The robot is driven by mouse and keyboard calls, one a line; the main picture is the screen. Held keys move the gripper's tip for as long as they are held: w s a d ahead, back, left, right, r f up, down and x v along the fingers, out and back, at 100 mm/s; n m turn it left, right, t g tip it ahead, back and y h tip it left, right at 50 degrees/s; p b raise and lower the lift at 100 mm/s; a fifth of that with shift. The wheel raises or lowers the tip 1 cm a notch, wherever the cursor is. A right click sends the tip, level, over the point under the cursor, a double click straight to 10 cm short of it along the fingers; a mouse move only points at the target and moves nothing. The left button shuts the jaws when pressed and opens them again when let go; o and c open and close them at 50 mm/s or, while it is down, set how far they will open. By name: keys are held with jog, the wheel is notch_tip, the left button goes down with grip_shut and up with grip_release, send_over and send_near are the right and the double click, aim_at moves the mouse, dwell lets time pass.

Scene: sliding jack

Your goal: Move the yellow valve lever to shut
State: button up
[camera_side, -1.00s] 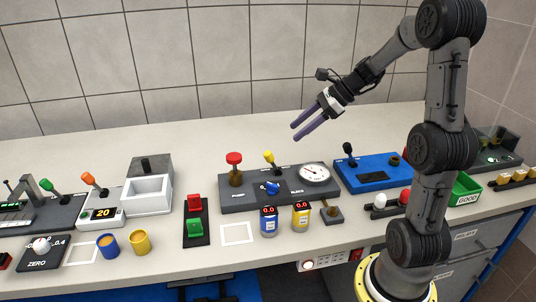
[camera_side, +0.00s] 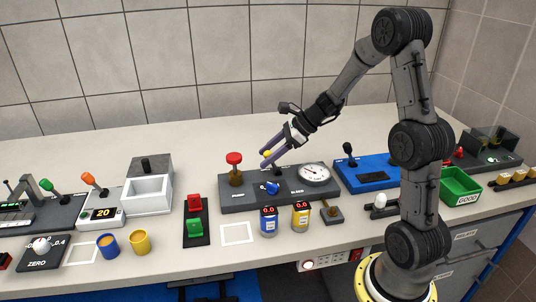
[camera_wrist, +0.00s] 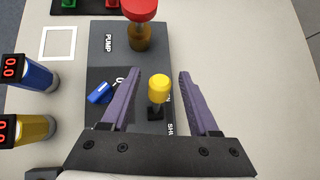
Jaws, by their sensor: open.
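My gripper is open and holds nothing.
The red-topped pump knob (camera_side: 234,160) stands just left of the lever. A blue handle (camera_side: 272,188) and a round gauge (camera_side: 314,174) are on the same base. Blue (camera_side: 268,219) and yellow (camera_side: 301,216) canisters stand in front. The bench behind is clear.

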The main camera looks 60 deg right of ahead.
grip_shut()
dwell(1.4)
